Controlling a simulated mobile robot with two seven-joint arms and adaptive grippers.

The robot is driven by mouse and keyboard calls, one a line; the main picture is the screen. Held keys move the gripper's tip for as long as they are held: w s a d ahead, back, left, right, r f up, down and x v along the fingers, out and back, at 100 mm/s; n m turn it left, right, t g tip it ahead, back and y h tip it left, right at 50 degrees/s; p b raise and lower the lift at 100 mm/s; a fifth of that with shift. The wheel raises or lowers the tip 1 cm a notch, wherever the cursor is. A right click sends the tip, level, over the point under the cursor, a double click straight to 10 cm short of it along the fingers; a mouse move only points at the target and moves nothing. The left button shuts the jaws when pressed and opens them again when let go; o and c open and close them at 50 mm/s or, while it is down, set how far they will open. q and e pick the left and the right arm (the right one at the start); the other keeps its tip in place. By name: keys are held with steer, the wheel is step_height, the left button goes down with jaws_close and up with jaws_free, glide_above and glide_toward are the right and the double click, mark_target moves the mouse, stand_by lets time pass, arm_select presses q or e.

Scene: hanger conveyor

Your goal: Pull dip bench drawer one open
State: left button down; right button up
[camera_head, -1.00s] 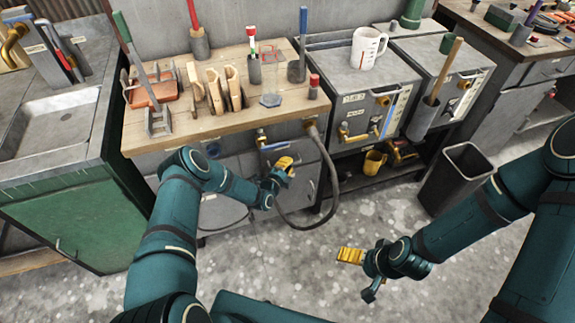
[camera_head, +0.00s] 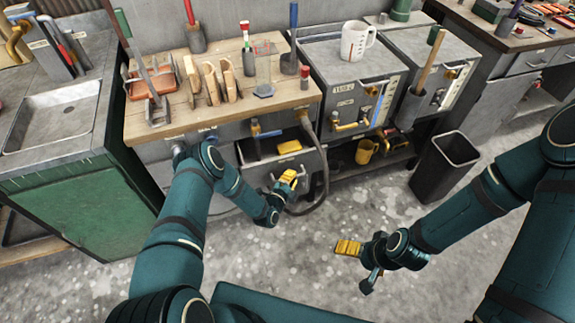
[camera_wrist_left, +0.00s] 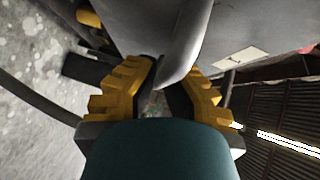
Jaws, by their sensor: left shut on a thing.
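The dip bench (camera_head: 135,124) has a wooden top and grey front. Its drawer (camera_head: 243,150) is pulled out under the top, with a yellow item (camera_head: 289,147) showing inside. My left gripper (camera_head: 288,177) is in front of the drawer front. In the left wrist view its yellow fingers (camera_wrist_left: 160,92) are closed around a grey curved handle (camera_wrist_left: 184,48). The exact contact is partly hidden by the fingers. My right gripper (camera_head: 350,248) is over the floor, away from the bench; its finger gap cannot be made out.
A hose (camera_head: 324,178) hangs beside the drawer's right side. A dark bin (camera_head: 446,165) stands on the floor at right. A green cabinet with a sink (camera_head: 60,115) stands at left. The floor (camera_head: 270,265) in front is clear.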

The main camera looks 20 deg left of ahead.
arm_select(q)
steer(key=s+d+p, duration=0.2)
steer(key=s+d, duration=0.2)
steer(key=s, duration=0.1)
steer(key=shift+s, duration=0.25)
steer(key=c, duration=1)
jaws_free()
steer(key=v, duration=1.2)
steer(key=shift+a, duration=0.1)
